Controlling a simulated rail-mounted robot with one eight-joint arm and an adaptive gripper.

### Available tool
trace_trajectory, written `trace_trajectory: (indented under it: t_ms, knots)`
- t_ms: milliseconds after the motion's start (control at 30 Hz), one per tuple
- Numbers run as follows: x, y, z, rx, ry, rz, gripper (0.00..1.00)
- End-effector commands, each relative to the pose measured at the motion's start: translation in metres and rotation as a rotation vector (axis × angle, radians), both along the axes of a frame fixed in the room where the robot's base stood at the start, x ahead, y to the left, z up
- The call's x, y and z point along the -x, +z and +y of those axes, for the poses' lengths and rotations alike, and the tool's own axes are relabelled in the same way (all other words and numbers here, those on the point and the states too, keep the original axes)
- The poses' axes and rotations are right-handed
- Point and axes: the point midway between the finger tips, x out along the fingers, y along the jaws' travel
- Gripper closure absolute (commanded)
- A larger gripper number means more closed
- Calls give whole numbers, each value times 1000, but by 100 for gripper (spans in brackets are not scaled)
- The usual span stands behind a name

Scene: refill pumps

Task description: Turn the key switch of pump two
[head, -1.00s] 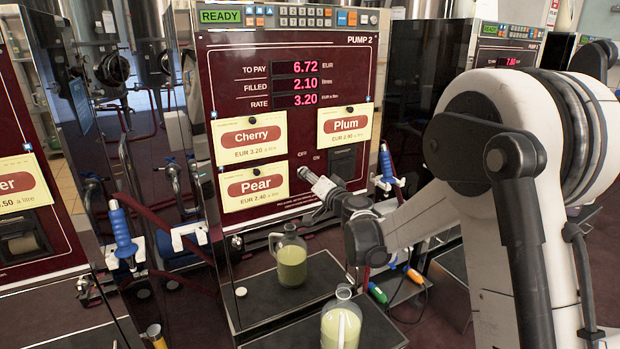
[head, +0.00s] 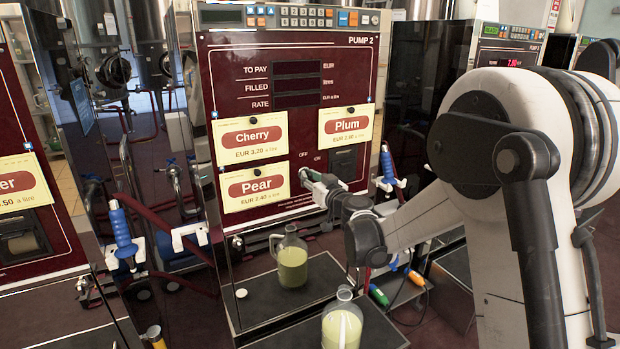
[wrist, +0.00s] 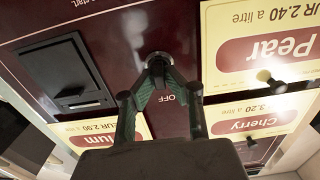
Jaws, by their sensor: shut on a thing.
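Pump 2 (head: 230,110) stands in the middle of the head view with a dark red front panel. Its status window (head: 221,16) and its price displays (head: 297,85) are dark. My gripper (head: 310,177) reaches the panel from the right, below the OFF and ON labels. In the wrist view my gripper (wrist: 159,75) has its green-lined fingertips closed together at the round key switch (wrist: 157,57), shut on its key. The fingertips hide most of the key, so its exact angle cannot be told. The OFF label (wrist: 165,97) shows between the fingers.
Cherry (head: 253,139), Pear (head: 254,188) and Plum (head: 346,126) cards surround the switch. A printer slot (head: 343,163) is to its right. Two jugs with pale green liquid (head: 292,265) (head: 342,322) stand below. Blue nozzles (head: 122,232) (head: 387,166) hang on both sides.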

Motion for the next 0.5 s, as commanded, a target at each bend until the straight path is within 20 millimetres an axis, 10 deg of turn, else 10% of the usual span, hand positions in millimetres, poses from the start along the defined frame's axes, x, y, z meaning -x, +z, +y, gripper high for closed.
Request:
trace_trajectory:
  t_ms: [500]
  knots:
    - [0, 0, 0, 39, 0, -23, 100]
